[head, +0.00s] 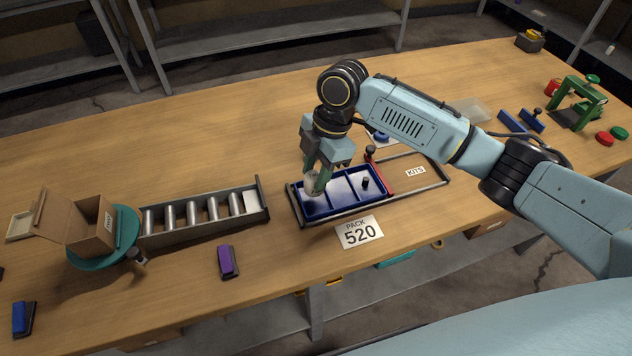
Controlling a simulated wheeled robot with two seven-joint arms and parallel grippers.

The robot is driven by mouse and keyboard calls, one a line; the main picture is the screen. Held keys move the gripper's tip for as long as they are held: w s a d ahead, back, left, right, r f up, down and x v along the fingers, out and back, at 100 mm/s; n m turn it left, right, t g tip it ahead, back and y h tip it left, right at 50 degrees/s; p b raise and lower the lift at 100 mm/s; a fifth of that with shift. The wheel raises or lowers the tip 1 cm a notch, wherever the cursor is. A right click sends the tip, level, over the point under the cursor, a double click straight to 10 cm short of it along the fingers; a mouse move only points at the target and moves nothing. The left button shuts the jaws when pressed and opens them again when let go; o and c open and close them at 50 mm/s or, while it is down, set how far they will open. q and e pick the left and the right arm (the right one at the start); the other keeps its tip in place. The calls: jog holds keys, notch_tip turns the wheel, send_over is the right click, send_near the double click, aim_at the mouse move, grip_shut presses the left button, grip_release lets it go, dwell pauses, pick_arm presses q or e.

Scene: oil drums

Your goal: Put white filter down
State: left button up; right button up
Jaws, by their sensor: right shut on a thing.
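My right gripper (319,176) points down over the left compartment of a blue tray (340,209). Its fingers are shut on a small white filter (313,186), which is low in or just above that compartment. I cannot tell whether the filter touches the tray floor. The fingers hide part of it. A small black part (365,183) stands in the tray's right compartment. The middle compartment looks empty. My left gripper is not in view.
The tray sits in a dark frame beside a red-handled clamp (380,172) and a KITS area (415,171). A roller rack (204,216) and an open cardboard box (92,228) are on the left.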

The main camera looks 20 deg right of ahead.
jog(key=shift+f, duration=1.7)
jog(key=o, duration=1)
jog(key=shift+f, duration=0.15)
jog(key=v, duration=1.2)
jog(key=shift+p, duration=0.4)
